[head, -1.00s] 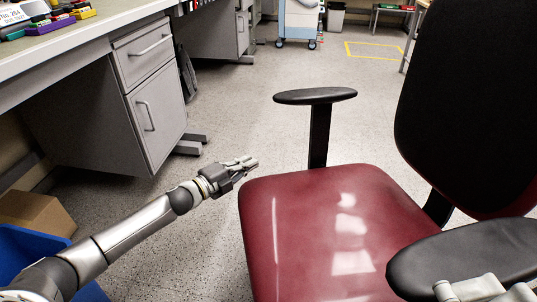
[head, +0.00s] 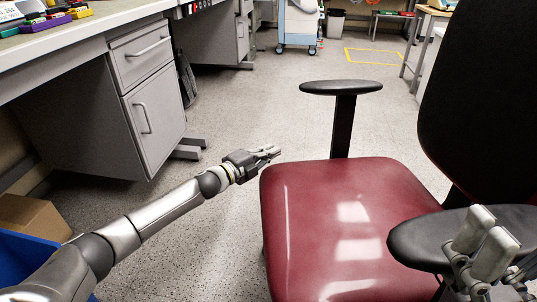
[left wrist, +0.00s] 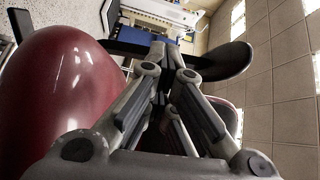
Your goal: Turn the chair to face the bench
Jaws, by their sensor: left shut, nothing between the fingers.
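The chair has a glossy red seat (head: 345,215), a black backrest (head: 480,110) at the right and two black armrests. Its seat faces left towards the bench side, with the backrest away from it. The bench (head: 85,42) has a pale top and grey drawers at the upper left. My left gripper (head: 276,152) is shut and empty, just beside the seat's far left corner; whether it touches is unclear. In the left wrist view its fingers (left wrist: 170,55) lie between the red seat (left wrist: 65,85) and a black armrest (left wrist: 232,62). My right gripper (head: 484,240) is at the near armrest (head: 420,240), its grip unclear.
A cardboard box (head: 32,216) and a blue bin (head: 25,262) stand at the lower left. A blue and white cart (head: 298,25) stands far back. Speckled floor (head: 240,110) is clear between the bench and the chair.

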